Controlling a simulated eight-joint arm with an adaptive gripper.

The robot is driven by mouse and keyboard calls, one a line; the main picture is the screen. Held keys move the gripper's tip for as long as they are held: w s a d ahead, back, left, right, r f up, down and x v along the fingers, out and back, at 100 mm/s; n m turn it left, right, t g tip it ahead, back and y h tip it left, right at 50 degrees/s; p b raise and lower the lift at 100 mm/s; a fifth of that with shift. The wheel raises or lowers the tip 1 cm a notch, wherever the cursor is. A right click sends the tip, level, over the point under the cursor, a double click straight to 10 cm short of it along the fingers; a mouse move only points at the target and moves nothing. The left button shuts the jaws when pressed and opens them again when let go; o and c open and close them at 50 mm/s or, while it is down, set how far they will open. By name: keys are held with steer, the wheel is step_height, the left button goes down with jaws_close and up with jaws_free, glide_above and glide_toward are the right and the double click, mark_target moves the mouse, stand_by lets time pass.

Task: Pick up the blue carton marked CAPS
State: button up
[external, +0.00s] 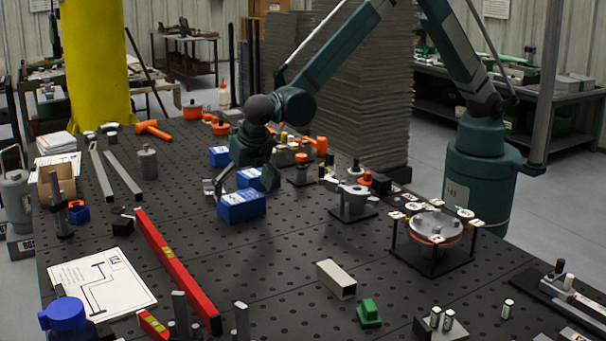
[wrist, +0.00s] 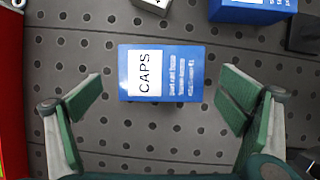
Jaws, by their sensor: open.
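The blue carton marked CAPS (wrist: 190,73) lies on the dark, hole-patterned table, its white label facing up in the wrist view. It appears to be the front blue carton (external: 243,208) in the external view. My gripper (wrist: 160,95) is open and empty. Its green fingers show left and right of the carton, with a gap on each side, and the carton sits centred, slightly beyond the fingertips. In the external view my gripper (external: 245,180) hangs over the cartons and partly hides them. A second blue carton (wrist: 252,10) is at the upper right; its marking is not readable.
A third blue carton (external: 220,156) stands farther back. A red level (external: 175,262) lies to the left, also at the wrist view's left edge (wrist: 12,90). A black block (wrist: 303,33) is at right. Fixtures (external: 352,205) stand to the right. Bare table lies in front of the carton.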

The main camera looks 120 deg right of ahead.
mark_target(241, 197)
steer(key=shift+x, duration=2.25)
steer(key=shift+s, duration=0.1)
steer(key=shift+c, duration=0.3)
steer(key=c, duration=1)
